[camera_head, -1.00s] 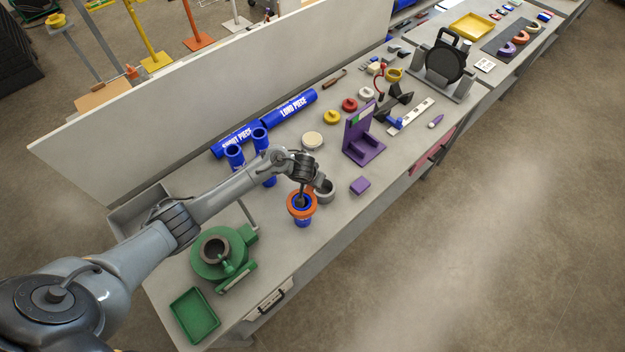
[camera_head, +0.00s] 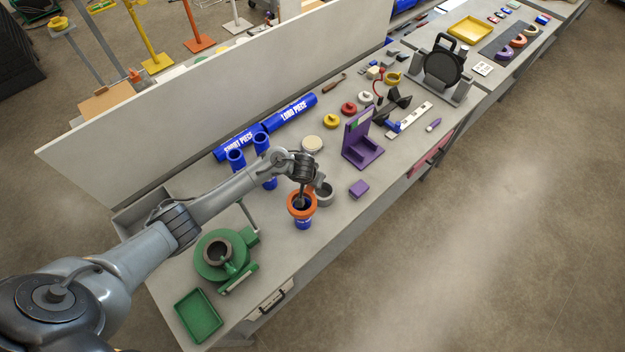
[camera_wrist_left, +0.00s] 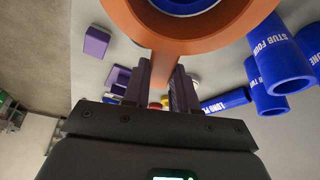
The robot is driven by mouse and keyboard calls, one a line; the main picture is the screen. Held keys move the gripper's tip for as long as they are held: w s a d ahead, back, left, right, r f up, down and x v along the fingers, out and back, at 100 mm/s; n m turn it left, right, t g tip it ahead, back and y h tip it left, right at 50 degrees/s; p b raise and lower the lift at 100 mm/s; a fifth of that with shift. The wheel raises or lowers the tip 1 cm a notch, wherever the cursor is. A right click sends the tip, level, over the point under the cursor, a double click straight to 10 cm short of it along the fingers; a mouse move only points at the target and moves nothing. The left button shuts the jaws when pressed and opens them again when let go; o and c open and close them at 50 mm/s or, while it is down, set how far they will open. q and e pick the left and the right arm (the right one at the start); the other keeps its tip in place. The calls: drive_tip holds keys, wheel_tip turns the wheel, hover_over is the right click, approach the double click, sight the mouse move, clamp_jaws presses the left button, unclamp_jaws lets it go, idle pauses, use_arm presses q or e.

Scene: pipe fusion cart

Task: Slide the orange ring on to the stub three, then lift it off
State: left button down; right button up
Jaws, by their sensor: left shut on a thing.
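The orange ring (camera_head: 303,214) sits at the top end of an upright blue stub (camera_head: 303,225) in the head view. Blue shows inside the ring and below it; the stub's label is too small to read. My left gripper (camera_head: 301,192) is above the ring. In the left wrist view, the gripper (camera_wrist_left: 166,82) is shut on the tab of the ring (camera_wrist_left: 237,28), and the blue stub (camera_wrist_left: 185,4) shows within the ring's opening. How far down the ring sits is hard to tell. My right gripper is not in view.
A grey cup (camera_head: 324,197) stands close right of the stub. Several other blue stubs (camera_head: 236,158) stand behind, one marked STUB FOUR (camera_wrist_left: 282,62). A green clamp (camera_head: 222,258) and green tray (camera_head: 199,315) are at the near left. A purple block (camera_head: 358,189) lies to the right.

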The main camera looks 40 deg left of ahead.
use_arm(q)
drive_tip(key=shift+r+p, duration=1.15)
drive_tip(key=shift+r, duration=0.8)
